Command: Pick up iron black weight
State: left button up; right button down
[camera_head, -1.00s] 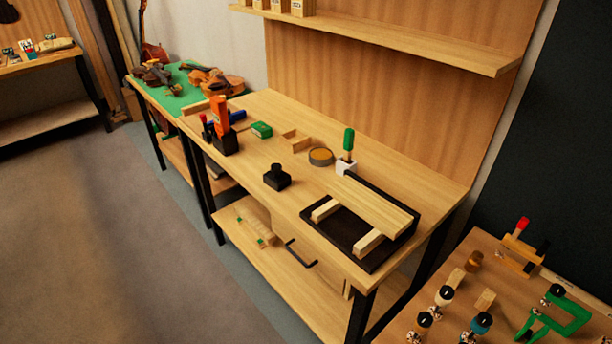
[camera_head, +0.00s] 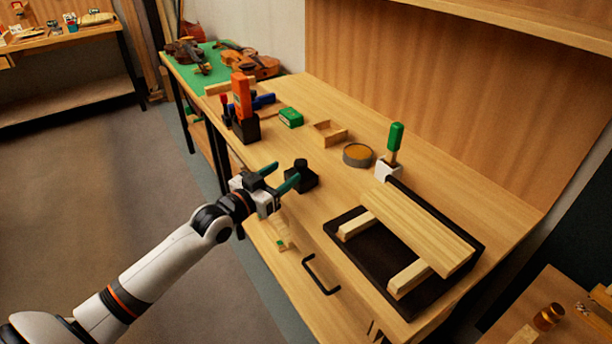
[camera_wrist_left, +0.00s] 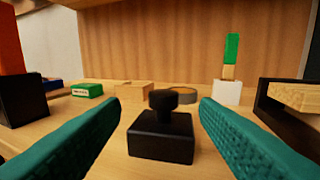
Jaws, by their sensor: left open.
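The iron black weight (camera_head: 302,177) is a square black block with a round knob on top. It stands upright on the wooden bench near its front edge. In the left wrist view the weight (camera_wrist_left: 161,134) is centred ahead, between the two teal fingers and slightly beyond them. My left gripper (camera_head: 280,178) is open with nothing between its fingers. It comes in from the bench's front side, and its fingertips are close to the weight. From the head view I cannot tell whether a finger touches it. My right gripper is not in view.
A black holder with an orange-handled tool (camera_head: 243,112) stands left of the weight. Behind are a green box (camera_head: 291,117), a small wooden tray (camera_head: 330,133), a round tin (camera_head: 357,155) and a green-handled tool in a white block (camera_head: 388,168). A dark tray (camera_head: 370,245) with wooden pieces lies right.

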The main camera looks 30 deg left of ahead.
aim_at(305, 160)
pick_arm(q)
jog(key=x, duration=0.3)
jog(key=shift+w+f, duration=0.1)
jog(key=shift+w, duration=0.15)
jog(key=shift+w+d, duration=0.2)
jog(key=shift+w, duration=0.2)
jog(key=x, duration=0.4)
jog(key=shift+w+d+p, duration=0.2)
jog(key=shift+p, duration=0.1)
grip_shut()
jog(key=shift+r, duration=0.25)
